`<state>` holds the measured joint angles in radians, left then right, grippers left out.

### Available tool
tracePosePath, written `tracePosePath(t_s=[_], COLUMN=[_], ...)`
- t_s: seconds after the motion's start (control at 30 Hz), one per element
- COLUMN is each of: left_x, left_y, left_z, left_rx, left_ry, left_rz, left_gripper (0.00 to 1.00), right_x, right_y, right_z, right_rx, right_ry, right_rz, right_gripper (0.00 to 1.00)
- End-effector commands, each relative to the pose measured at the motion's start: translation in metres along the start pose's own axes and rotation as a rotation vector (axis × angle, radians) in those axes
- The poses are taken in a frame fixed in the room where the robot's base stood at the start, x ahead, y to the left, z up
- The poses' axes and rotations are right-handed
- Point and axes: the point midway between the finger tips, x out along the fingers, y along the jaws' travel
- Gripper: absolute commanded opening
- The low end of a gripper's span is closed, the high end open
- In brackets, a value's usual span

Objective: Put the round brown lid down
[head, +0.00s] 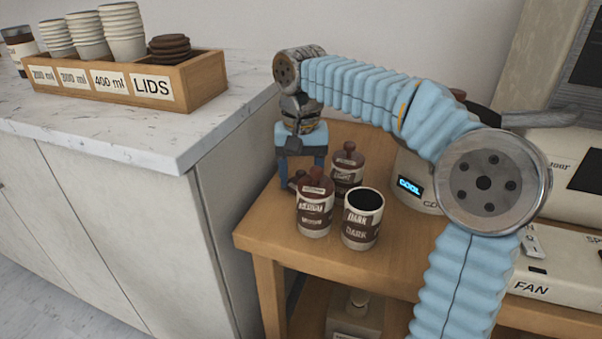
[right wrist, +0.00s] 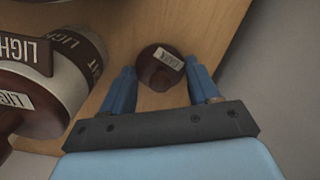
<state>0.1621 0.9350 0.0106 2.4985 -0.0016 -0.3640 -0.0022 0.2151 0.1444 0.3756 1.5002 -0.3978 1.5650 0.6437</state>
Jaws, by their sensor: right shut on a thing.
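The round brown lid (right wrist: 160,68), with a small "DARK" label, is between the fingertips of my right gripper (right wrist: 162,88) in the right wrist view. My right gripper (head: 301,172) is shut on it, low over the table's back left corner in the head view. The lid (head: 297,178) is mostly hidden there behind a lidded canister. I cannot tell whether it touches the wood. The "DARK" canister (head: 361,228) stands open, without a lid. My left gripper is not in view.
Two lidded canisters, one in front (head: 314,215) and one behind (head: 347,173), stand close to the gripper. A machine with a "COOL" display (head: 410,187) is to the right. The wooden table (head: 270,238) ends near the gripper, beside the white counter (head: 190,140).

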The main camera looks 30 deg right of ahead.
Motion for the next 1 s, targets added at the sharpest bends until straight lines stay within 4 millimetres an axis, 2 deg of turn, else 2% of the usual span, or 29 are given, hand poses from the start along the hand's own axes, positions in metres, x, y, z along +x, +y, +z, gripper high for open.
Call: tracePosePath(t_s=[0.03,0.07,0.2,0.47,0.57,0.67,1.0], left_x=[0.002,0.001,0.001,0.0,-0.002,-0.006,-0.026], left_y=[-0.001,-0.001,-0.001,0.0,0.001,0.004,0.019], left_z=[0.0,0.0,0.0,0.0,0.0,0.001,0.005], left_rx=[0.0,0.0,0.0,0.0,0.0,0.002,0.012], left_ry=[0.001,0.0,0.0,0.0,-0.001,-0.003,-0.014], left_rz=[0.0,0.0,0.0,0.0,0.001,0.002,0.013], left_gripper=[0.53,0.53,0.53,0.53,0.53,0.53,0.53], right_x=[0.003,0.002,0.001,0.001,-0.006,-0.022,-0.099], right_y=[0.0,0.0,0.0,0.0,0.0,-0.001,-0.001], right_z=[0.0,0.0,0.0,0.0,0.0,0.0,-0.001], right_rx=[0.0,0.0,0.0,0.0,0.0,-0.001,-0.001], right_ry=[0.0,0.0,0.0,0.0,0.0,0.002,0.002], right_rz=[0.0,0.0,0.0,0.0,0.0,-0.001,-0.001], right_gripper=[0.31,0.65,0.86,0.86,0.86,0.86,0.86])
